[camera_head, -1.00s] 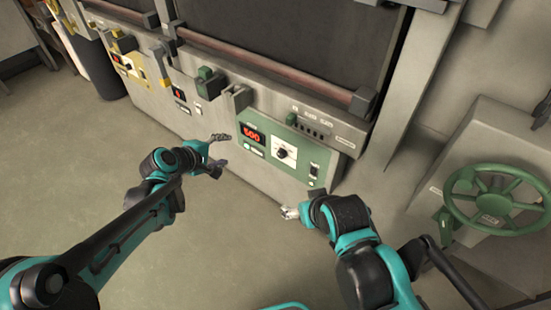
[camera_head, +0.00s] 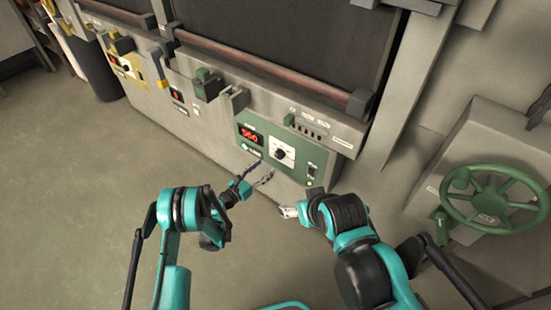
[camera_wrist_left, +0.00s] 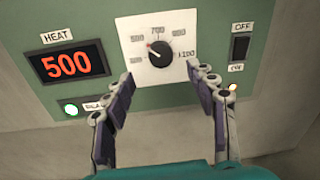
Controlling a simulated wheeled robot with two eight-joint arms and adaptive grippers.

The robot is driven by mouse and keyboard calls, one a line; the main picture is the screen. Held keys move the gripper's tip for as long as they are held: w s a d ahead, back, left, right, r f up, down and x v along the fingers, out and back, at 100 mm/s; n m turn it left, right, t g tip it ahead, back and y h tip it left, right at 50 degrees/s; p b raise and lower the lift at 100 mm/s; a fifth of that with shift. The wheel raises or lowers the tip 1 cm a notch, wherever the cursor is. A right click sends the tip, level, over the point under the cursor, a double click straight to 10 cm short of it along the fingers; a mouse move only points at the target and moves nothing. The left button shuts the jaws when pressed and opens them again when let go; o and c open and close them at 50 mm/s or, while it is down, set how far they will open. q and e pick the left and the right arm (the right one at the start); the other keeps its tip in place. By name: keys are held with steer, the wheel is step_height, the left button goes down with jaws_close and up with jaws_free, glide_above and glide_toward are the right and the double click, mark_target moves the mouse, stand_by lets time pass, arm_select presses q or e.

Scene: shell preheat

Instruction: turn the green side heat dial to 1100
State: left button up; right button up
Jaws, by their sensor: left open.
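The green panel (camera_head: 308,158) has a black heat dial (camera_head: 281,154) on a white scale plate. In the left wrist view the dial (camera_wrist_left: 159,52) has its red mark at the upper left, near 500; the scale runs to 1100 at the right. The red heat display (camera_wrist_left: 66,65) reads 500 there. My left gripper (camera_head: 262,174) is open in front of the panel's lower edge. In the left wrist view its fingers (camera_wrist_left: 158,82) stand apart, below and either side of the dial, apparently not touching it. My right gripper (camera_head: 289,212) is low, right of the left one; its jaws are unclear.
A yellow panel (camera_head: 128,66) is at the far left. A green handwheel (camera_head: 494,196) stands at right. Open floor (camera_head: 80,200) lies left.

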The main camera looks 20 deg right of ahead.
mark_target(278, 156)
arm_select(q)
steer(key=x, duration=0.3)
steer(key=b+x, duration=0.1)
steer(key=x, duration=0.3)
steer(key=shift+s+f, duration=0.1)
steer(key=shift+f, duration=0.1)
steer(key=shift+w+d+r, duration=0.1)
steer(key=shift+w+d, duration=0.2)
steer(key=shift+d, duration=0.05)
steer(key=c, duration=1.2)
